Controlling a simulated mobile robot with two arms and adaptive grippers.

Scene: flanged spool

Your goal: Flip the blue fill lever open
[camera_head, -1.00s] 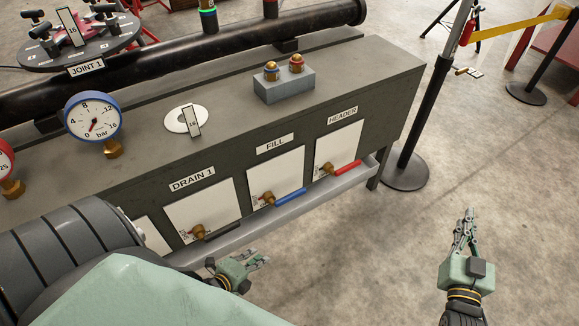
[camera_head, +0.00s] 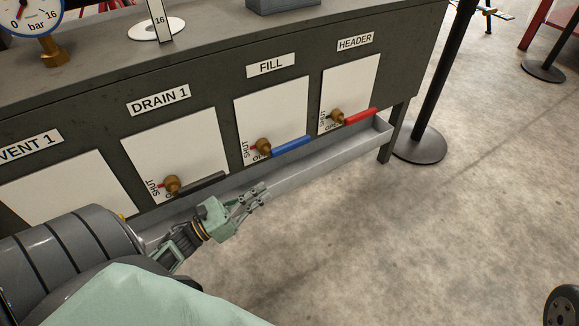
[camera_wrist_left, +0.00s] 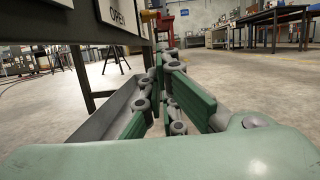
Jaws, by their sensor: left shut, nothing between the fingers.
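The blue fill lever (camera_head: 291,146) sticks out to the right from its brass valve (camera_head: 263,147) on the white panel under the FILL label (camera_head: 271,65). SHUT is marked left of the valve and a partly covered OPEN mark lies below it. My left gripper (camera_head: 262,190) is shut and empty, below and a little left of the blue lever and apart from it, by the trough. In the left wrist view its fingers (camera_wrist_left: 168,92) point forward along the trough; I cannot make out the blue lever there. My right gripper is out of view.
A black-handled DRAIN 1 lever (camera_head: 202,184) sits left of the fill valve, and a red HEADER lever (camera_head: 360,117) sits right. A grey trough (camera_head: 330,163) runs below the panels. A dark post stands on a round base (camera_head: 419,146). The floor at right is mostly clear.

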